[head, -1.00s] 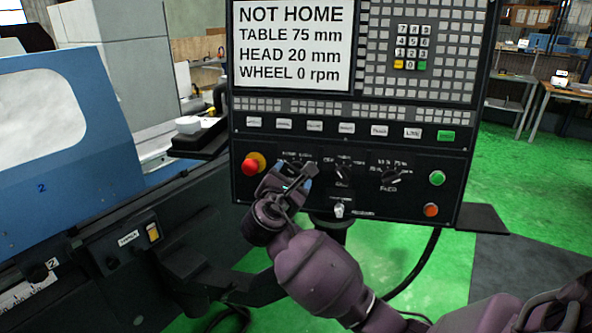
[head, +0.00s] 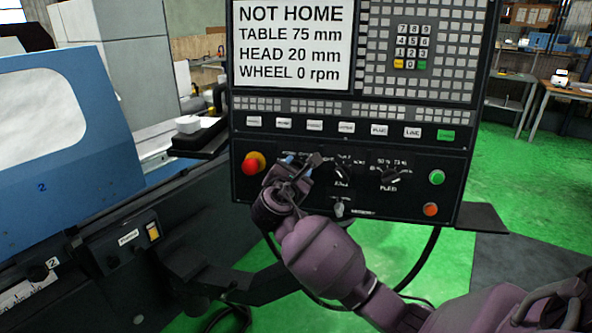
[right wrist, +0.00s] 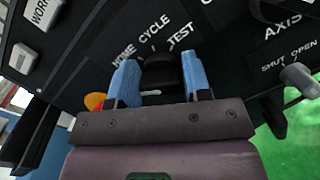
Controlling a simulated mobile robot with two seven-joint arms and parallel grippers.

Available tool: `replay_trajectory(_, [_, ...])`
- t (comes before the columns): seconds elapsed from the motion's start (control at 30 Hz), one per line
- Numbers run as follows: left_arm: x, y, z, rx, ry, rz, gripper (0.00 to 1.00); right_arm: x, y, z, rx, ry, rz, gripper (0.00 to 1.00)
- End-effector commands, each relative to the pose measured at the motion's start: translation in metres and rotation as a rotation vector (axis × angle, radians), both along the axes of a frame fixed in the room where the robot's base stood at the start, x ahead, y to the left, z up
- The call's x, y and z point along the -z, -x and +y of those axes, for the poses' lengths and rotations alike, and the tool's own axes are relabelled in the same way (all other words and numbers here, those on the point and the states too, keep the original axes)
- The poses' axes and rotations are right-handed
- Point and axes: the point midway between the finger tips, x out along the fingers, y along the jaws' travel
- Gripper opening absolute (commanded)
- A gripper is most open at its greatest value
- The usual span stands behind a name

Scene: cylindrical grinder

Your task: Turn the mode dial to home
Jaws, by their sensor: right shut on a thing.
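The mode dial (right wrist: 158,74) is a black knob on the control panel, with the labels HOME, CYCLE and TEST around its upper side in the right wrist view. My right gripper (right wrist: 158,84) has its two blue fingers on either side of the knob and is shut on it. In the head view my right gripper (head: 298,163) covers the dial, so its pointer is hidden there. I cannot tell exactly which label the pointer faces. The screen (head: 292,45) reads NOT HOME, table 75 mm, head 20 mm, wheel 0 rpm. My left gripper is not in view.
A red emergency button (head: 251,165) sits close to the left of my right gripper. To the right are the feed dial (head: 390,176), a green button (head: 437,177) and an orange button (head: 431,209). The blue machine cover (head: 60,150) stands at left.

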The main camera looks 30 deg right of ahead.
Motion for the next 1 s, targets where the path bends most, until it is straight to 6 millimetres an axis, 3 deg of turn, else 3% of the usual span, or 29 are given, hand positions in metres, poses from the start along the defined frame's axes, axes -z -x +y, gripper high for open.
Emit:
replay_trajectory(0.53, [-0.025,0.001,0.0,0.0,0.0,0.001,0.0,0.0,0.001,0.0,0.026,-0.104,-0.097,0.21])
replay_trajectory(1.0, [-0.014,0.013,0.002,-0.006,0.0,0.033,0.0,0.005,0.002,0.0,0.09,-0.355,-0.352,0.21])
